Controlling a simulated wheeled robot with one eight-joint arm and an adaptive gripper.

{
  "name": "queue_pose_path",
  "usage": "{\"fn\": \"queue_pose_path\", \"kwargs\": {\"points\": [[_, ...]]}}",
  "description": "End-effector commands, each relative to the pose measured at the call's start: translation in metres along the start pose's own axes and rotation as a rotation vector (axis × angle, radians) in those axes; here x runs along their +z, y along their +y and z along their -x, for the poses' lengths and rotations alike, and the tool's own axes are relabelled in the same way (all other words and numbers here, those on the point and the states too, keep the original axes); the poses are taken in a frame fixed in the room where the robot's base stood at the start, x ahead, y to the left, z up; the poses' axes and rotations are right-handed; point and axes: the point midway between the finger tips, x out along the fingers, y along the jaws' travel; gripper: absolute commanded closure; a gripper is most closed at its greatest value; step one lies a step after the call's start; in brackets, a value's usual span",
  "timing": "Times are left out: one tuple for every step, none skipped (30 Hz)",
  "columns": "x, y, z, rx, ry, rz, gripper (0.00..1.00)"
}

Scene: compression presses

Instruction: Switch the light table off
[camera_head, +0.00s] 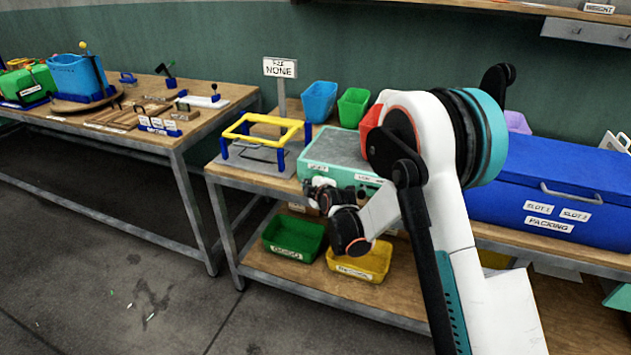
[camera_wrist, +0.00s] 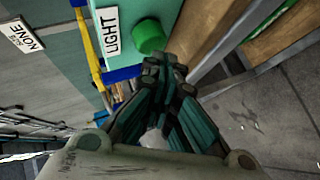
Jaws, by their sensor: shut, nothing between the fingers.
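The light table (camera_head: 335,150) is a teal box with a grey top on the middle bench; its top shows no clear glow. In the wrist view its teal front (camera_wrist: 135,10) carries a white LIGHT label (camera_wrist: 109,32) and a round green knob (camera_wrist: 148,36). My gripper (camera_wrist: 165,65) is shut and empty, its fingertips just below the knob in that picture; I cannot tell whether they touch it. In the head view my arm hides part of the light table's front, and the knob cannot be made out.
A yellow and blue frame (camera_head: 262,130) stands left of the light table. A green bin (camera_head: 293,238) and a yellow bin (camera_head: 360,262) sit on the shelf below. A blue packing chest (camera_head: 560,190) stands to the right.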

Motion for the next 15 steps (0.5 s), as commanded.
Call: {"fn": "queue_pose_path", "kwargs": {"points": [[-0.002, -0.002, 0.002, 0.000, 0.001, 0.000, 1.00], [-0.003, -0.003, 0.004, 0.000, 0.001, 0.000, 1.00], [-0.005, -0.004, 0.006, 0.000, 0.002, 0.000, 1.00], [-0.007, -0.006, 0.008, 0.000, 0.002, 0.001, 1.00], [-0.008, -0.007, 0.010, 0.000, 0.002, 0.002, 1.00], [-0.010, -0.009, 0.013, 0.000, 0.002, 0.001, 1.00], [-0.011, -0.011, 0.014, 0.000, 0.002, 0.001, 1.00], [-0.013, -0.012, 0.016, 0.000, 0.002, 0.000, 1.00], [-0.014, -0.014, 0.019, 0.000, 0.001, 0.001, 1.00], [-0.016, -0.015, 0.021, 0.000, 0.001, 0.002, 1.00], [-0.017, -0.017, 0.023, 0.000, 0.001, 0.001, 1.00], [-0.019, -0.018, 0.025, 0.000, 0.001, 0.000, 1.00], [-0.020, -0.020, 0.027, 0.000, 0.002, 0.000, 1.00], [-0.022, -0.021, 0.029, 0.000, 0.002, 0.001, 1.00], [-0.024, -0.023, 0.031, 0.000, 0.002, 0.002, 1.00]]}}
